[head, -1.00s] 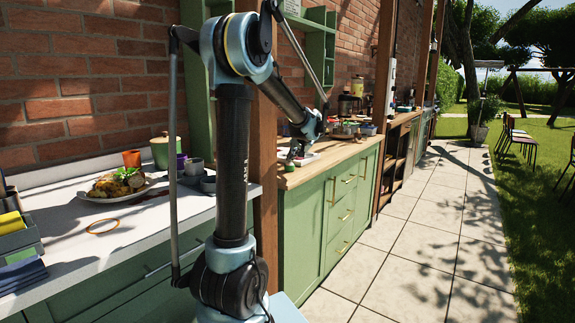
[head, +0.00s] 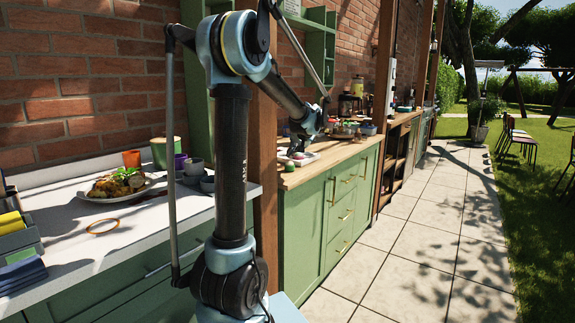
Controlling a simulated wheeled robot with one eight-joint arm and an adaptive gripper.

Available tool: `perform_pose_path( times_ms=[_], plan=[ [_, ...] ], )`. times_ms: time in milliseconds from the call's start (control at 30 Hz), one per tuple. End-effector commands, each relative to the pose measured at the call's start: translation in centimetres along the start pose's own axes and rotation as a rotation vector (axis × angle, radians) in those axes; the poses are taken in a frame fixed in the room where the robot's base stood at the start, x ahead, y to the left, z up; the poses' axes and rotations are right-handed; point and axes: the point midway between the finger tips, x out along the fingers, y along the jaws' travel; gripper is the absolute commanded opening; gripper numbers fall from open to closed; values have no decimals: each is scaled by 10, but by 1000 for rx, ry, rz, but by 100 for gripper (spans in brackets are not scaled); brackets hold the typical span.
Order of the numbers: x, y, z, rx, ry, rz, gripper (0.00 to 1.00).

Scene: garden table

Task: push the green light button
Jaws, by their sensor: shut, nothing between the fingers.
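My gripper (head: 297,147) is shut and empty. It hangs at the end of my arm, low over the wooden counter (head: 338,157) in the middle of the head view. A small green round thing (head: 289,166) is at the counter's near left edge, just below the gripper. It is too small for me to tell whether it is the green light button. A pale flat thing with a small reddish spot (head: 299,156) lies beside it, under the gripper. I see no clear contact between the gripper and either.
A wooden post (head: 266,165) stands left of the wooden counter. The white counter (head: 110,235) at left holds a plate of food (head: 118,187), an orange ring (head: 103,226) and several pots. Jars and bowls (head: 352,110) stand farther back. The paved path (head: 400,235) is clear.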

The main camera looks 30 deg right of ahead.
Motion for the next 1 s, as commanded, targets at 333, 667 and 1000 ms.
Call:
perform_pose_path(
  times_ms=[333,667,1000],
  plan=[
    [-15,-11,-10,0,0,0,0],
    [-32,-23,-23,0,0,0,0],
    [-35,-25,-25,0,0,0,0]
  ],
)
